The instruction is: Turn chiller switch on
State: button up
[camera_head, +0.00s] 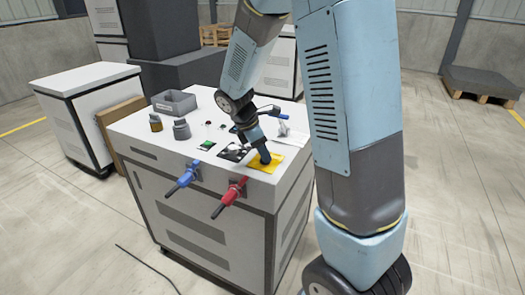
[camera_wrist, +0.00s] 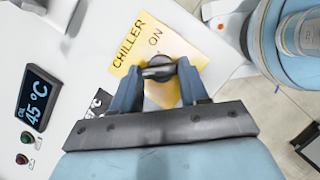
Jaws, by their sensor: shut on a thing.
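The chiller switch (camera_wrist: 158,71) is a dark, round rotary knob with a grey bar across it. It sits on a yellow plate (camera_wrist: 118,35) marked CHILLER and ON; ON is printed just above the knob in the wrist view. The bar lies roughly crosswise in that view, between my fingers. My gripper (camera_wrist: 157,69) is shut on the knob, one blue finger at each side. In the head view, my gripper (camera_head: 264,156) points down onto the yellow plate (camera_head: 261,168) near the cabinet top's front edge and hides the knob.
A display (camera_wrist: 45,98) reading 45 °C is left of the plate, with small green and red buttons below it. Blue (camera_head: 184,179) and red (camera_head: 229,199) handles stick out from the cabinet front. A grey bin (camera_head: 174,103) and small jars stand farther left.

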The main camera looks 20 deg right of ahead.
jog(key=shift+c, duration=0.5)
jog(key=shift+w+m, duration=0.1)
jog(key=shift+m, duration=0.2)
jog(key=m+g, duration=0.1)
jog(key=m, duration=0.1)
jog(key=shift+w+m, duration=0.15)
jog(key=shift+m, duration=0.25)
jog(key=m+g, duration=0.1)
jog(key=m, duration=0.1)
jog(key=m+g+y, duration=0.1)
jog(key=m, duration=0.2)
jog(key=shift+w+d+m, duration=0.15)
jog(key=shift+w+m, duration=0.05)
jog(key=shift+m, duration=0.1)
jog(key=m+y, duration=0.1)
jog(key=m, duration=0.1)
jog(key=m+g+y, duration=0.1)
jog(key=m, duration=0.1)
jog(key=shift+w+d, duration=0.1)
jog(key=shift+d, duration=0.05)
jog(key=m, duration=0.2)
jog(key=m+y, duration=0.1)
jog(key=m, duration=0.1)
jog(key=shift+d+m+y, duration=0.15)
jog(key=shift+m+y, duration=0.15)
